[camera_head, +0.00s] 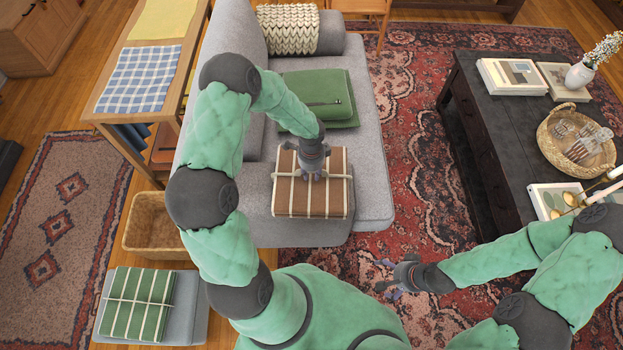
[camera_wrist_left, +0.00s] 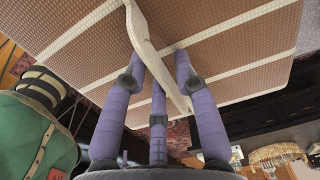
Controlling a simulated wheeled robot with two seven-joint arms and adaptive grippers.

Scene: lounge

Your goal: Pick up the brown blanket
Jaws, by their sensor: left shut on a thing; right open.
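The brown blanket (camera_head: 325,200), folded square with cream stripes and a cream strap, is at the near end of the grey sofa (camera_head: 368,200). My left gripper (camera_head: 311,174) is over its upper middle, pointing down. In the left wrist view the brown blanket (camera_wrist_left: 235,50) fills the top. There my left gripper (camera_wrist_left: 158,70) has its purple fingers around the cream strap (camera_wrist_left: 152,48), shut on it. Whether the blanket touches the seat is hard to tell. My right gripper (camera_head: 393,279) is open and empty above the red rug.
A wicker basket (camera_head: 150,240) and a green striped blanket (camera_head: 138,303) are at left. A dark coffee table (camera_head: 490,135) stands at right. Rug between is clear.

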